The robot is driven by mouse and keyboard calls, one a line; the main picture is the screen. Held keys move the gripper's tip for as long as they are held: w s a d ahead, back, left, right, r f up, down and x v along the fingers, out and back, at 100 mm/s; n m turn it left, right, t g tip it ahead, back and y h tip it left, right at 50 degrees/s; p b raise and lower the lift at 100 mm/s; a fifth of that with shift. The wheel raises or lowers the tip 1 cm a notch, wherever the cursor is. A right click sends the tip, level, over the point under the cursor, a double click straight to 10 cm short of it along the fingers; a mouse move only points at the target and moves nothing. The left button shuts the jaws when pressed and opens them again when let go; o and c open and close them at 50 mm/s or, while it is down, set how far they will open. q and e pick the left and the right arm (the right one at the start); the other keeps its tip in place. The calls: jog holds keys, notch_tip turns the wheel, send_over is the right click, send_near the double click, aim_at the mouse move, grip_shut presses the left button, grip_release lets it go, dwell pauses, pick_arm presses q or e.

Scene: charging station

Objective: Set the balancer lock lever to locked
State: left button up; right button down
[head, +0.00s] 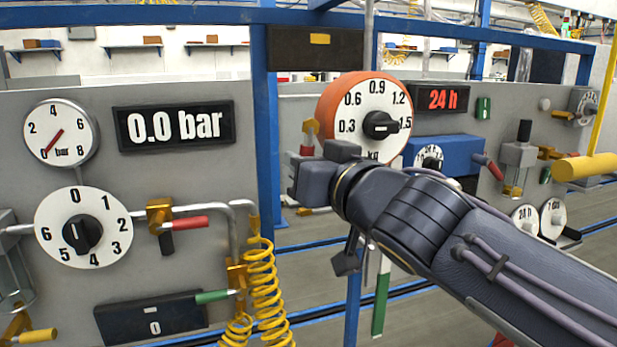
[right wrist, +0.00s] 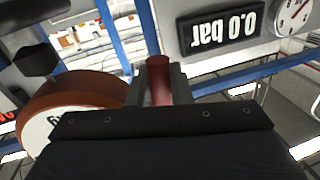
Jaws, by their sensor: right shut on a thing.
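The balancer (head: 337,98) is a round orange drum with a white kg dial and black knob, behind my right arm. At its left edge is a brass pivot (head: 311,127) with a red lever (head: 306,150), taken to be the lock lever, hanging down. My right gripper (right wrist: 159,88) is shut on the red lever (right wrist: 158,72), with one finger on each side of it in the right wrist view. In the head view the gripper hides the lever's lower part. The orange drum also shows in the right wrist view (right wrist: 75,95). My left gripper is not in view.
A blue post (head: 266,120) stands just left of the gripper. The left panel has a 0.0 bar display (head: 175,125), gauge, knob and yellow coiled hose (head: 262,280). A blue box (head: 450,152) and 24 h display (head: 438,98) are to the right.

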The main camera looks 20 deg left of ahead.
jog(key=s+a+r+m+t+b, duration=0.1)
jog(key=r+m+t+b, duration=0.1)
jog(key=m+b, duration=0.5)
jog(key=s+a+r+m+t+h+b, duration=0.1)
jog(key=a+r+m+t+b, duration=0.1)
jog(key=m+b, duration=0.5)
jog(key=shift+s+a+r+m+h, duration=0.3)
jog(key=shift+r+m, duration=0.15)
jog(key=shift+m, duration=1.95)
jog(key=c, duration=1.6)
grip_release()
jog(key=shift+w, duration=0.1)
jog(key=shift+c, duration=0.2)
